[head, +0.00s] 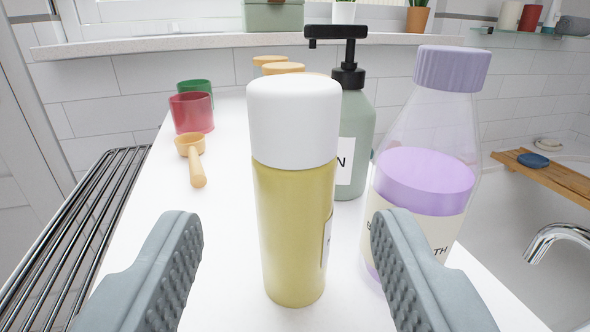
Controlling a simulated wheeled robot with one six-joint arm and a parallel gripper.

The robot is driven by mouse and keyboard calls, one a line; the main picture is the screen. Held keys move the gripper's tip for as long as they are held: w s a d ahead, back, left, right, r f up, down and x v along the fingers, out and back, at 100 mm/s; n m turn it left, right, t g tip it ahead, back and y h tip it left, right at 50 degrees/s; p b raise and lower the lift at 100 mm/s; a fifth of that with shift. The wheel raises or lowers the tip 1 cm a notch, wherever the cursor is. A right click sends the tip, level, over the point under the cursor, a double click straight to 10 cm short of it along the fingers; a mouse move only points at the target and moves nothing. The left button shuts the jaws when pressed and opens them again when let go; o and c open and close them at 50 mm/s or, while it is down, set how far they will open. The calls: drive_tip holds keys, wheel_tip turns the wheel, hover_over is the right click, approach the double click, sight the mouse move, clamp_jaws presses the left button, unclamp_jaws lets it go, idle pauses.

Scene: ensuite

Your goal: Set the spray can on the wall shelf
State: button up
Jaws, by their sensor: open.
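The spray can (293,200) is a yellow cylinder with a white cap, standing upright on a white surface in the middle of the view. My gripper (287,235) is open, with one grey ridged finger on each side of the can in the picture. A gap shows between the can and each finger; how far the can reaches in between them is hard to tell. The can's label is mostly turned away to the right. The wall shelf (528,37) is a thin glass ledge at the upper right, partly cut off by the frame edge.
A purple-capped bottle (428,160) stands close right of the can, partly behind my right finger. A green pump bottle (357,125) stands behind. Red (192,112) and green cups and a wooden scoop (193,160) are left. The shelf holds cups and a grey roll (573,27).

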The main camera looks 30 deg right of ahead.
sight(286, 172)
drive_tip(key=x, duration=0.6)
drive_tip(key=shift+w, duration=0.1)
drive_tip(key=shift+x, duration=2.6)
drive_tip(key=shift+d+r, duration=0.1)
drive_tip(key=shift+d, duration=0.1)
drive_tip(key=shift+c, duration=0.4)
drive_tip(key=c, duration=0.8)
